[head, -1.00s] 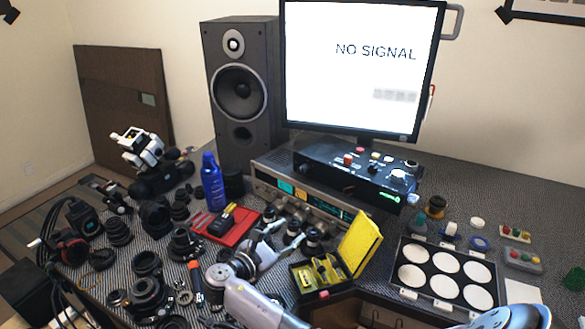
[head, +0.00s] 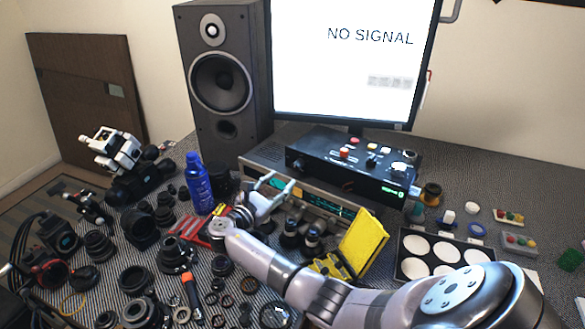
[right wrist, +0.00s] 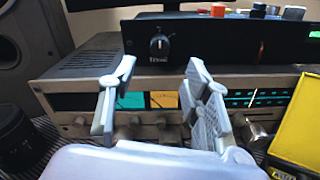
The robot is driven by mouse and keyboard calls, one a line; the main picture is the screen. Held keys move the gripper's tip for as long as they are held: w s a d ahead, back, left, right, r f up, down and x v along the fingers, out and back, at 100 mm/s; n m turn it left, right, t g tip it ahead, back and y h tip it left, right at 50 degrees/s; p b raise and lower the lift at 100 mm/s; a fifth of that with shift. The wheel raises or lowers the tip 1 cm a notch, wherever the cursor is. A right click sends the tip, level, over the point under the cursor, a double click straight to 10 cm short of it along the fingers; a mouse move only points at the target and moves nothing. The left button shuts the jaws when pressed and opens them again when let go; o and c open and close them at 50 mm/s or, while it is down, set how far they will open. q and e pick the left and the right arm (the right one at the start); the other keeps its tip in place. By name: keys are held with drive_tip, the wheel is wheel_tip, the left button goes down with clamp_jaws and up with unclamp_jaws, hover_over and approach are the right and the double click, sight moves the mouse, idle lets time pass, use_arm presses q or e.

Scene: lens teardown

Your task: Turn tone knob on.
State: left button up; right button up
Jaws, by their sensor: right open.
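A black control box (head: 350,166) stands on top of the silver receiver, below the monitor. In the right wrist view, a round black tone knob (right wrist: 159,44) with a white pointer mark sits on its front face; the pointer is roughly upright and the label is too small to read surely. My right gripper (head: 274,184) is open and empty in front of the receiver's left part. In the right wrist view its two fingers (right wrist: 160,72) are spread, below and to either side of the knob, apart from it. My left gripper is not in view.
The silver receiver (right wrist: 75,85) has a row of knobs below its lit displays. A dark speaker (head: 222,85) and blue bottle (head: 197,182) stand left. Lens parts crowd the left front.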

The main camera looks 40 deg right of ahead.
sight(295, 168)
drive_tip(key=x, duration=0.6)
drive_tip(key=shift+d, duration=0.2)
drive_tip(key=shift+w+d, duration=0.25)
drive_tip(key=shift+d, duration=0.4)
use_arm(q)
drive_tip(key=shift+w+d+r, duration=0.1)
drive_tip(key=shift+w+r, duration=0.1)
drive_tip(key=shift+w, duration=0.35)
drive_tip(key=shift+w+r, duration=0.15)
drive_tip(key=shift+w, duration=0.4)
use_arm(e)
clamp_jaws()
